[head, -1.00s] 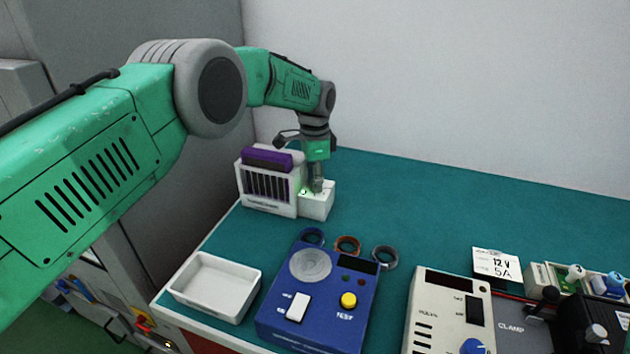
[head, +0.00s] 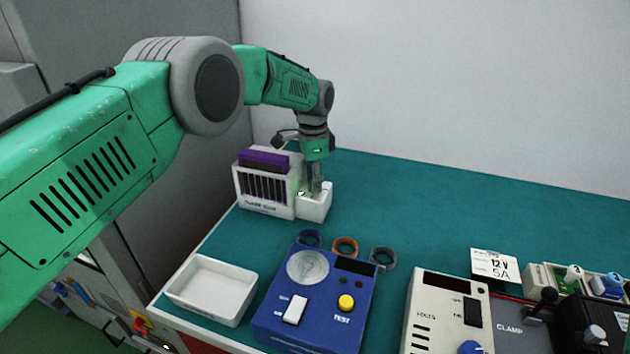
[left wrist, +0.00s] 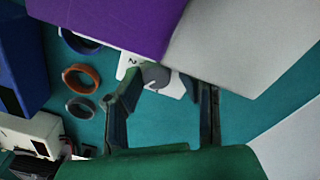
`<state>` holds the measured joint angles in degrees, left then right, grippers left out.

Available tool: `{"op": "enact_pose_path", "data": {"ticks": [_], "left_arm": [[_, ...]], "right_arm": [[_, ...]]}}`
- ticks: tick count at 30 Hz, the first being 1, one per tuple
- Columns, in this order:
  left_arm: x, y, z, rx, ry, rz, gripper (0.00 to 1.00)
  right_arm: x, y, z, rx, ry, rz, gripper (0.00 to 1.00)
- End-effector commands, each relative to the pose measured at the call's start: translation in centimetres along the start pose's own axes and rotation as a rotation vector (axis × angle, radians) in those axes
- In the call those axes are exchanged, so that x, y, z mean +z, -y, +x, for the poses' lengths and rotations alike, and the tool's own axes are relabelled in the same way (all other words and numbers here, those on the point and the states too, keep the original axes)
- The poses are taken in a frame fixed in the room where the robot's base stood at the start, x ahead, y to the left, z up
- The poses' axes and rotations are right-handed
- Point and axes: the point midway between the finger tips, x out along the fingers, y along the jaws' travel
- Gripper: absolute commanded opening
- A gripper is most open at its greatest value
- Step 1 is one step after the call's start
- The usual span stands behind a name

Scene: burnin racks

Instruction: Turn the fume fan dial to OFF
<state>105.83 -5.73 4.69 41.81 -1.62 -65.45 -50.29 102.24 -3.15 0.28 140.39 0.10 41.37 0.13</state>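The fume fan (head: 265,208) is a white slatted box with a purple block on top, at the back left of the bench. A low white dial housing (head: 316,211) joins its right side. My left gripper (head: 315,188) points straight down over this housing. In the left wrist view, a grey round dial (left wrist: 155,75) sits on a white plate with a "2" beside it. The open fingers of my left gripper (left wrist: 163,84) stand on either side of the dial; the left fingertip is close to it. I cannot tell contact or the dial's setting. My right gripper is out of view.
A white tray (head: 212,288), a blue tester (head: 318,300) and several coloured rings (head: 345,247) lie in front of the fan. A beige meter (head: 448,310) and clamp gear stand at right. The teal bench (head: 430,205) behind is clear.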

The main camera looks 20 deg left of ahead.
Motion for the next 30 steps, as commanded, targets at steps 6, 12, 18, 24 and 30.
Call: {"op": "enact_pose_path", "data": {"ticks": [6, 12, 18, 24, 30], "left_arm": [[-0.1, 0.1, -3.6, -0.003, -0.003, 0.0, 0.32], [-0.3, 0.2, -7.8, -0.003, -0.002, -0.001, 0.32], [-0.4, 0.3, -10.7, -0.002, -0.001, 0.0, 0.32], [-0.4, 0.3, -11.6, -0.001, 0.0, 0.0, 0.32], [-0.4, 0.3, -11.6, -0.001, 0.001, 0.0, 0.32]], "right_arm": [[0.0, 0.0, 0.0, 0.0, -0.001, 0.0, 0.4], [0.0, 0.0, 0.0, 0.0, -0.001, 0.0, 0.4], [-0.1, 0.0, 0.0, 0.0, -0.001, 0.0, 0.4], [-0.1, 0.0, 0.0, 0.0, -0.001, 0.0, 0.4], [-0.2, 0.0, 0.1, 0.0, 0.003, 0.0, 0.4]]}}
